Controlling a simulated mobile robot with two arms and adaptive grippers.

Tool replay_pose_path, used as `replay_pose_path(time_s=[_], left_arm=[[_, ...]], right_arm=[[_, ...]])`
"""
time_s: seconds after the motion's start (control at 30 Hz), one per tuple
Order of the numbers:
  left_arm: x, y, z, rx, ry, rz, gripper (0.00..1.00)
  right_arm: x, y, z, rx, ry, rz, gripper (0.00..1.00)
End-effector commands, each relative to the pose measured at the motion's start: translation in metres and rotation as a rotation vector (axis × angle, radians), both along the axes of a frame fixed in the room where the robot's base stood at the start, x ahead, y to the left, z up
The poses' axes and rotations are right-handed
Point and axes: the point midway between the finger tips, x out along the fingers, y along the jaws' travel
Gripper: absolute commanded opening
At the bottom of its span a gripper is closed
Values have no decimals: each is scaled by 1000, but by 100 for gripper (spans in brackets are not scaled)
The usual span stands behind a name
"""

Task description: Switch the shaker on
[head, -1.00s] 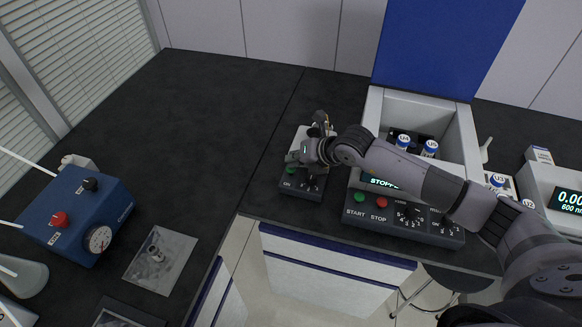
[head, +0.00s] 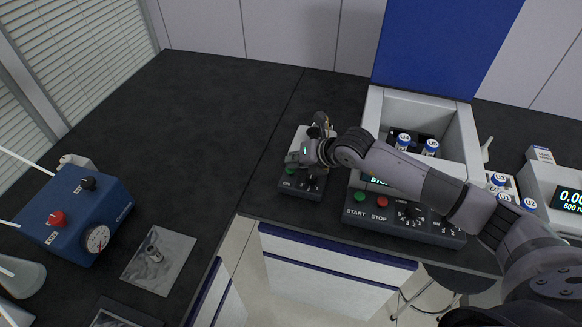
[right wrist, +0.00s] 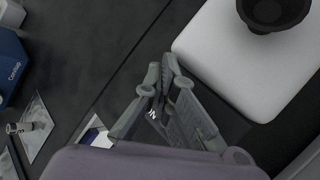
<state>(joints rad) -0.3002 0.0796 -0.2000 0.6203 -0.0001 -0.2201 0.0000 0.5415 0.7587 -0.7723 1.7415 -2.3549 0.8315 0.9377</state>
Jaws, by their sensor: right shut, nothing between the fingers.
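A small shaker-like device (head: 287,186) with a dark front panel, a white top and a black cup stands near the bench's front edge. My right gripper (head: 294,160) is shut and empty, low over this device and close behind the green button. The gripper and wrist hide part of the device. In the right wrist view the closed fingertips (right wrist: 165,73) show beside the white top (right wrist: 235,60), with the black cup (right wrist: 274,12) beyond. I cannot tell whether they touch it. My left gripper is not in view.
To the right stands a larger open box (head: 460,135) with capped tubes, START and STOP buttons and a display partly behind my arm. A blue pump box (head: 75,215) stands at the left. The dark bench between them is mostly clear.

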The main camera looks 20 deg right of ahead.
Motion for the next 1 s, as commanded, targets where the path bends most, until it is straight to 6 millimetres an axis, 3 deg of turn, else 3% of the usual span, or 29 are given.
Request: replay_pose_path(time_s=[0.03, 0.4, 1.0], left_arm=[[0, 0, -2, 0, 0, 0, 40], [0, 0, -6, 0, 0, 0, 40], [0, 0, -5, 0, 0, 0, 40]], right_arm=[[-5, 0, -11, -5, 21, 1, 0], [-6, -1, -19, -8, 29, -1, 0], [-5, -1, -15, -8, 26, -2, 0]])
